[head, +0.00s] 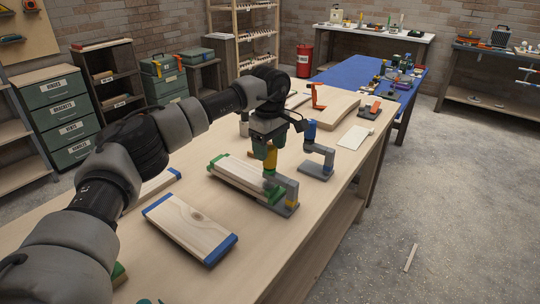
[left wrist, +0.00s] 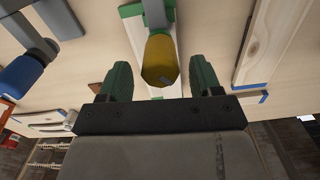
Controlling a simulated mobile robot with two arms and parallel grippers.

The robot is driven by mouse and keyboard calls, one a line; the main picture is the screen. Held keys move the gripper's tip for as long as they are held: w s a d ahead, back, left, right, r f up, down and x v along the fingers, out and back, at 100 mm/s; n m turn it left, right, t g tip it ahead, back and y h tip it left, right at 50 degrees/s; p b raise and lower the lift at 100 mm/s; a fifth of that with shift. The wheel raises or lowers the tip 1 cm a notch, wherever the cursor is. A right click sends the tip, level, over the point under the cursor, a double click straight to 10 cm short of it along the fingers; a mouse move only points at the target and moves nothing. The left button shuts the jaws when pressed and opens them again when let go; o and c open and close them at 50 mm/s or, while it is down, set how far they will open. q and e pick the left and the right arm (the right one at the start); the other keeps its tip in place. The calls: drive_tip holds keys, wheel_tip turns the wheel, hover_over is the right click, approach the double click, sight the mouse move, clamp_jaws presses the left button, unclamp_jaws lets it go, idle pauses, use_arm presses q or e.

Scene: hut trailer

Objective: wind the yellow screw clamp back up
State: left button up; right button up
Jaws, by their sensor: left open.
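The yellow screw clamp (head: 271,160) stands near the middle of the bench, its grey frame (head: 291,190) beside a stack of green-ended boards (head: 236,177). In the left wrist view its yellow knob (left wrist: 160,62) sits in the gap between my green fingers, apart from both. My left gripper (head: 268,152) points down over the clamp from above, open around the knob and partly hiding it. It also shows in the left wrist view (left wrist: 160,82). The screw's lower end and its contact with the boards cannot be made out. My right gripper is not in view.
A blue clamp (head: 310,131) stands just right of the yellow one. An orange clamp (head: 318,97) stands farther back by a wide board (head: 327,109). Blue-ended boards (head: 190,226) lie nearer. The bench's front right is clear.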

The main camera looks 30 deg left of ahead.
sight(270, 147)
use_arm(q)
drive_tip(key=shift+f, duration=1.65)
drive_tip(key=c, duration=0.9)
